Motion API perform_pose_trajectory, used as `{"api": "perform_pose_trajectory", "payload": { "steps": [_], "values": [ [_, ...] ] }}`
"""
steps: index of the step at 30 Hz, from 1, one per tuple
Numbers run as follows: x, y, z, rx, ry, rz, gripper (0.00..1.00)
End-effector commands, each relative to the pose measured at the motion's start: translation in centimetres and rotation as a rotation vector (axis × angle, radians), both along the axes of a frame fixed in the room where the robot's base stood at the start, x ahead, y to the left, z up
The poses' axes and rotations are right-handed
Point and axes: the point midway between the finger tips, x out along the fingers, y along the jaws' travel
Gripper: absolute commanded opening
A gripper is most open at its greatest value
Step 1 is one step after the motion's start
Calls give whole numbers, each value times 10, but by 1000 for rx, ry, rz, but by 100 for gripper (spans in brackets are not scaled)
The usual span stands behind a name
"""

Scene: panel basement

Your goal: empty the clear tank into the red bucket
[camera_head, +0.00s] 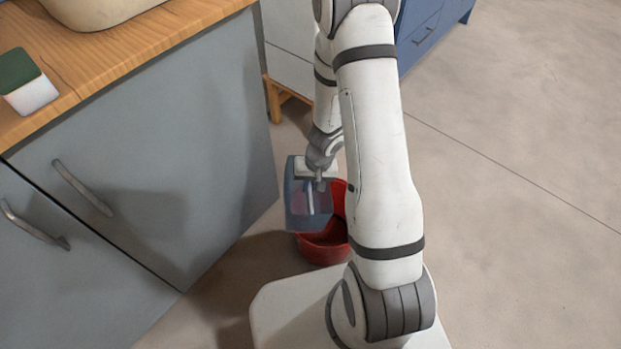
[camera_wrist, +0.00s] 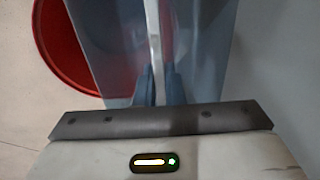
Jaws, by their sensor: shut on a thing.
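The clear tank (camera_head: 298,208) is a bluish see-through box. It hangs tilted from my gripper (camera_head: 320,184), over the red bucket (camera_head: 322,250) on the floor. In the wrist view the jaws (camera_wrist: 158,88) are shut on a wall of the tank (camera_wrist: 205,50), seen edge-on as a pale strip. The red bucket's rim (camera_wrist: 52,75) shows at the left, partly behind the tank. In the head view my arm and the tank hide part of the bucket. I cannot tell whether any liquid is in the tank.
A grey cabinet (camera_head: 160,150) with a wooden top (camera_head: 115,55) stands to the left, close to the tank and bucket. A green-and-white block (camera_head: 25,82) and a beige basin (camera_head: 95,10) are on top. A blue cabinet (camera_head: 425,35) stands behind. The floor at right is clear.

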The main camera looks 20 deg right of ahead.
Motion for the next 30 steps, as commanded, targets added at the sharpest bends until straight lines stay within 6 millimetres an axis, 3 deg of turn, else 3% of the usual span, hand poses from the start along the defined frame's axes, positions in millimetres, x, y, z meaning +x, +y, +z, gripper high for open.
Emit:
{"api": "perform_pose_trajectory", "payload": {
  "steps": [28, 30],
  "values": [
    [-1, 1, -5, -200, 36, 5, 0],
    [0, 1, 3, -198, 34, 3, 0]
  ]
}}
